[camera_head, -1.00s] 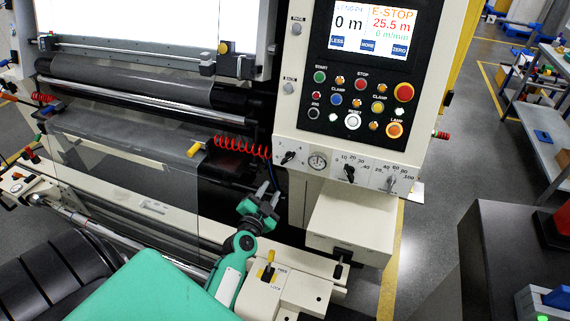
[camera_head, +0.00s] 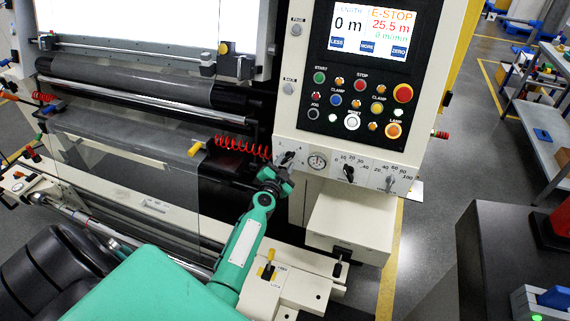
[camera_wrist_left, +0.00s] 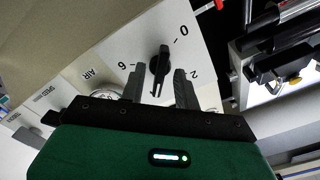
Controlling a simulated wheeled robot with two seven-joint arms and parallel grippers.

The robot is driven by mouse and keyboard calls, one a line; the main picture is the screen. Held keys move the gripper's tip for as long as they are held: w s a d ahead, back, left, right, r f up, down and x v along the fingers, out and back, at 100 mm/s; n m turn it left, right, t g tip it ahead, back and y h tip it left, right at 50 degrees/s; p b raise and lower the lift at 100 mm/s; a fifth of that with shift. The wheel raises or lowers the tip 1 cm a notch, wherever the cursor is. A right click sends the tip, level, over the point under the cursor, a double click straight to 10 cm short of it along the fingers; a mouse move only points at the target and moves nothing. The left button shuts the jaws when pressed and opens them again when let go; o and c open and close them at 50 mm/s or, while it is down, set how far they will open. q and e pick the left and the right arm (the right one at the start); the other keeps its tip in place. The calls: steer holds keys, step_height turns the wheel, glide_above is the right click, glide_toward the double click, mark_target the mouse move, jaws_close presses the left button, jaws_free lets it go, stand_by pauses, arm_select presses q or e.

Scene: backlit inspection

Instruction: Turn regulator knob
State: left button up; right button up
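The black regulator knob (camera_wrist_left: 160,62) sits on a white panel with the numbers 0, 2 and 6 around it, beside a round gauge marked AIR. In the head view the knob (camera_head: 287,158) is at the left end of the lower control panel. My left gripper (camera_wrist_left: 160,76) is open, with one grey finger on each side of the knob's lower part. Gaps show between fingers and knob, and I cannot tell how far the tips are from the panel. In the head view my left gripper (camera_head: 279,174) is just below the knob. My right gripper is not in view.
The pressure gauge (camera_head: 317,161) and two more knobs, a black one (camera_head: 348,172) and a grey one (camera_head: 389,181), lie right of the regulator knob. A red coiled hose (camera_head: 243,147) hangs close on the left. A cream box (camera_head: 350,222) juts out below the panel.

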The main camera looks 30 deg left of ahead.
arm_select(q)
steer(key=shift+w, duration=0.15)
jaws_close()
stand_by(0.4)
